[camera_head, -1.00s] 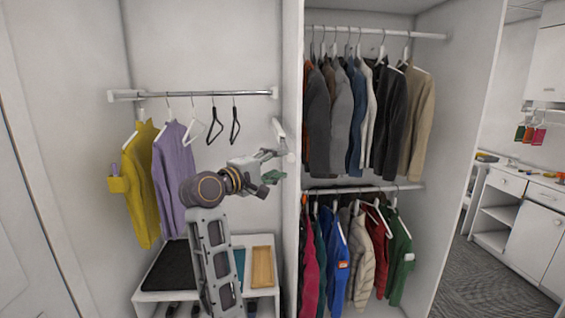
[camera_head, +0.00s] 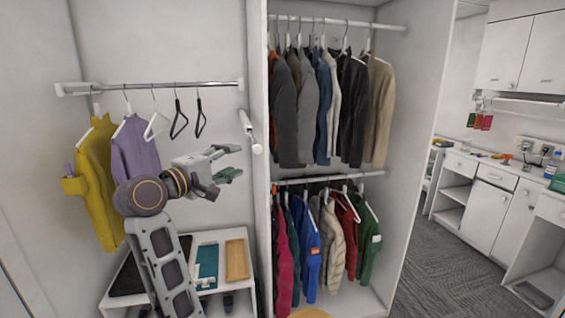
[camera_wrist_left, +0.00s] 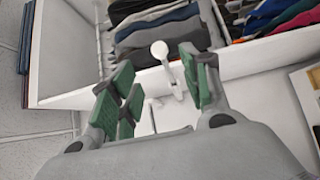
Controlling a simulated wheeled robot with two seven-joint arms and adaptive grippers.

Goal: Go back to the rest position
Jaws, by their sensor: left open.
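My left gripper (camera_head: 232,161) is open and empty in the head view, in front of the left closet bay and below its rail. Its green-padded fingers (camera_wrist_left: 160,92) stand apart in the left wrist view, with nothing between them but a white knob (camera_wrist_left: 160,50) farther off on the closet divider. My left arm rises from the bottom of the head view and partly covers a purple garment (camera_head: 136,150). My right gripper is not in view.
A yellow garment (camera_head: 98,185) and several hangers (camera_head: 178,120) hang from the left rail (camera_head: 160,88). A white shelf unit (camera_head: 215,236) with trays stands below. A divider (camera_head: 257,200) separates the right bay of hanging jackets (camera_head: 330,110). Carpeted floor (camera_head: 420,265) is free at right.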

